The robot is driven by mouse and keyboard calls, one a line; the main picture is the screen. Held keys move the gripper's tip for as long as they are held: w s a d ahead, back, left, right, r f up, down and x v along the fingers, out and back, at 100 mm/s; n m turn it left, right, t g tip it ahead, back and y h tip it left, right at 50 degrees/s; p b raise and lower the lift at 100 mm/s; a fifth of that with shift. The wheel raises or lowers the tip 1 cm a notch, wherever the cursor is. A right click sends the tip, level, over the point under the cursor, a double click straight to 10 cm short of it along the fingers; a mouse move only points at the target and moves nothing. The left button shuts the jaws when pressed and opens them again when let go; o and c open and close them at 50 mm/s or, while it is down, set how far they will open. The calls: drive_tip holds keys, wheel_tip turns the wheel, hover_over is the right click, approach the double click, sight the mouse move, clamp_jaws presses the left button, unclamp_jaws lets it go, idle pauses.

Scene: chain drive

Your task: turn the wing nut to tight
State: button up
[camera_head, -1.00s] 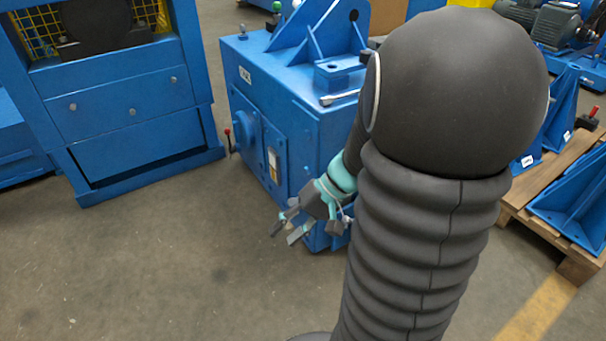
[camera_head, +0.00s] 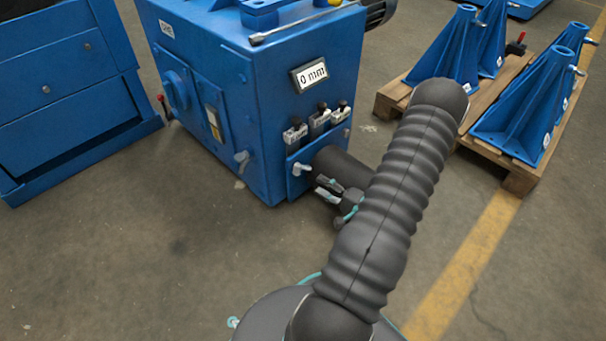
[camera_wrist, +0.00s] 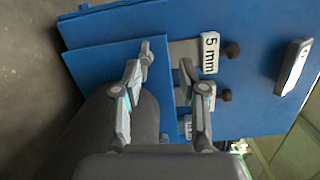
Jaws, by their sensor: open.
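A small silver wing nut (camera_head: 302,169) sits on the blue plate (camera_head: 293,186) low on the near corner of the blue machine. It also shows in the wrist view (camera_wrist: 147,54), just beyond the tip of the left finger. My gripper (camera_head: 322,187) is to the right of the wing nut and slightly lower in the head view. In the wrist view my gripper (camera_wrist: 160,70) has its fingers apart with nothing between the tips. The wing nut lies nearer the left finger than the right. I cannot tell whether finger and nut touch.
The blue machine (camera_head: 225,75) carries a display reading 0 mm (camera_head: 310,74) and several labelled blocks with black knobs (camera_head: 320,122). Pallets with blue brackets (camera_head: 525,100) stand right. The floor at front left is clear.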

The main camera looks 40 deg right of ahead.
sight(301, 170)
wheel_tip(301, 170, down, 4)
drive_tip(key=s+d+m+h, duration=0.2)
drive_tip(key=d, duration=0.1)
drive_tip(key=shift+t+h, duration=0.3)
drive_tip(key=shift+h, duration=0.1)
drive_tip(key=w, duration=0.4)
drive_tip(key=w+a, duration=0.1)
drive_tip(key=w, duration=0.4)
drive_tip(key=w+b, duration=0.1)
drive_tip(key=w, duration=0.3)
drive_tip(key=shift+w+a+r, duration=0.15)
drive_tip(key=shift+w+a, duration=0.1)
drive_tip(key=shift+w, duration=0.05)
clamp_jaws()
